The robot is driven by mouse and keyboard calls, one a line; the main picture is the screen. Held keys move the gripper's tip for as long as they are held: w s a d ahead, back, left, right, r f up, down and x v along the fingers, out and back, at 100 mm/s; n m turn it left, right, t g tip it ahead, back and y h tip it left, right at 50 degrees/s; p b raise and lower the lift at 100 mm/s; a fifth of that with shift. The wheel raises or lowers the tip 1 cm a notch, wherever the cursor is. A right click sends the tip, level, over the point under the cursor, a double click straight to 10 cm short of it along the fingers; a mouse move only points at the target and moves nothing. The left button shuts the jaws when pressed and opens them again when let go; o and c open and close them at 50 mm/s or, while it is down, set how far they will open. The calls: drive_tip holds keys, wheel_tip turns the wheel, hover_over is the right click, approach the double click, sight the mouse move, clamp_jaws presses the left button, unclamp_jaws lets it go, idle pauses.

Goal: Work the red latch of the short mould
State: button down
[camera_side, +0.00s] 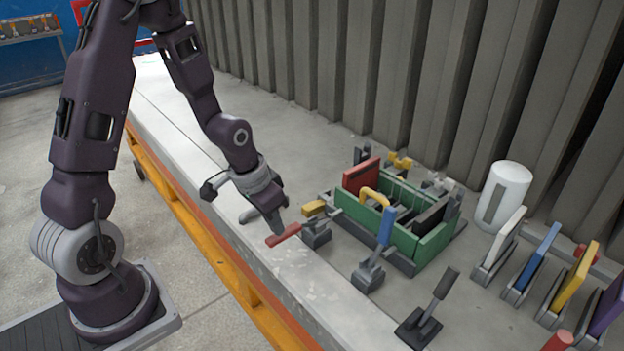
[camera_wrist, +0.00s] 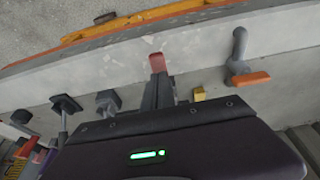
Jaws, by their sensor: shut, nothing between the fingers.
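The red latch handle (camera_side: 284,235) lies low and nearly flat at the front of the bench, pointing toward the front edge. A small grey clamp base (camera_side: 316,236) with a yellow block (camera_side: 313,208) stands at its right end. In the wrist view, a red piece (camera_wrist: 157,62) shows just past the fingers. My gripper (camera_side: 277,228) is shut and empty, pointing down right beside the red handle. I cannot tell whether it touches it. The green-walled mould (camera_side: 432,243) stands behind and to the right.
A blue-handled clamp (camera_side: 386,226) and a black-handled clamp (camera_side: 445,284) stand in front of the mould. A white cylinder (camera_side: 507,196) and several coloured panels in racks, one of them blue (camera_side: 538,256), are at the right. The bench strip left of my gripper is mostly clear.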

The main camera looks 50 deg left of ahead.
sight(270, 240)
drive_tip(key=shift+s+f, duration=0.9)
drive_tip(key=shift+f, duration=0.25)
drive_tip(key=w+v, duration=0.1)
drive_tip(key=v, duration=0.6)
drive_tip(key=shift+r, duration=0.45)
drive_tip(key=s+d+r+t, duration=0.1)
drive_tip(key=s+d+r, duration=0.2)
drive_tip(key=s+r, duration=0.4)
drive_tip(key=s+d+r+t, duration=0.1)
drive_tip(key=s+d+r, duration=0.3)
drive_tip(key=s+r, duration=0.3)
drive_tip(key=shift+d+r, duration=0.3)
drive_tip(key=shift+r, duration=0.55)
